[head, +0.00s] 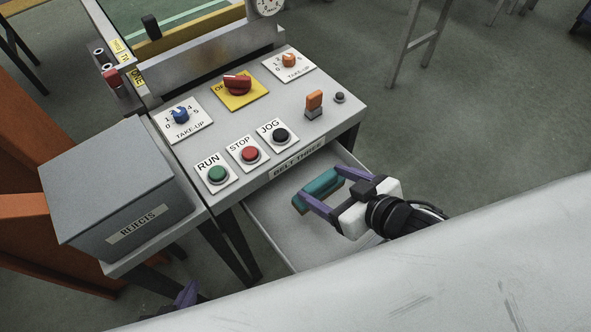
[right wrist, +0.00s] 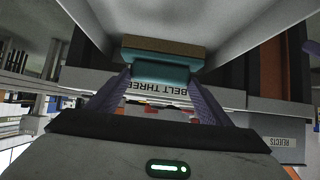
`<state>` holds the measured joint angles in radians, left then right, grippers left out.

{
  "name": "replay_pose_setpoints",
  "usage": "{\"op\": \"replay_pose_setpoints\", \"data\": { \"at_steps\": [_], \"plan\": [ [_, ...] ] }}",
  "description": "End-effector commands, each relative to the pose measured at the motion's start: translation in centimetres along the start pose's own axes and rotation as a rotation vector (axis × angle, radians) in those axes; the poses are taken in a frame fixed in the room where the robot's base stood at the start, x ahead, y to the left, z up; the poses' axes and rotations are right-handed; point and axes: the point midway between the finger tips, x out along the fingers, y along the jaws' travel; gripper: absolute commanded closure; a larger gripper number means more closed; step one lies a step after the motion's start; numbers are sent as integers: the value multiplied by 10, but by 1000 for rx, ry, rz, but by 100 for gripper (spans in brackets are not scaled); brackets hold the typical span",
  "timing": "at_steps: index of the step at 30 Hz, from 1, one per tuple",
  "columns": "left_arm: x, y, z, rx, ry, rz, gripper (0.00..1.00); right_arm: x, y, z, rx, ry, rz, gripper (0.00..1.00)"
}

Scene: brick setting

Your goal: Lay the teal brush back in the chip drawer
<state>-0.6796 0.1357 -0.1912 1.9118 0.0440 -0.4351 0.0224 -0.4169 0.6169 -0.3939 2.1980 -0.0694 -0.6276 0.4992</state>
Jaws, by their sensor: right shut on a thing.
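The teal brush (head: 323,184) is held crosswise between the purple fingers of my right gripper (head: 322,196), which is shut on it. In the right wrist view the brush (right wrist: 160,73) spans the fingertips, with its brown bristle side facing away from the gripper. The chip drawer (head: 266,226) is pulled out under the BELT THREE panel. The brush appears over the drawer's inner end, near the panel; I cannot tell whether it touches the drawer floor. Only a purple fingertip of my left gripper (head: 187,295) shows at the bottom left edge, so its opening is hidden.
The control panel (head: 222,131) with knobs and buttons overhangs the drawer's inner end. A grey REJECTS box (head: 110,190) stands to its left. Bare floor lies to the right of the panel. A pale surface (head: 460,280) fills the lower right.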

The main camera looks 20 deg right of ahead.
Motion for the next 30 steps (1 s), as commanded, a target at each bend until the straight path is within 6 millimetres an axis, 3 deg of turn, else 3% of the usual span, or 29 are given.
{"op": "replay_pose_setpoints", "data": {
  "at_steps": [3,9,14,21,30],
  "plan": [
    [2,0,2,0,0,-1,100,33,0,-6,0,5,2,53],
    [4,-1,5,-1,-2,-1,100,71,0,-10,0,3,1,53],
    [4,-1,8,-1,-7,-1,100,83,-1,-11,1,2,-1,53],
    [6,-1,14,-2,-13,-1,100,115,0,-9,1,0,0,53],
    [6,-1,15,-2,-14,0,100,119,-1,-8,1,0,-1,53]
  ]
}}
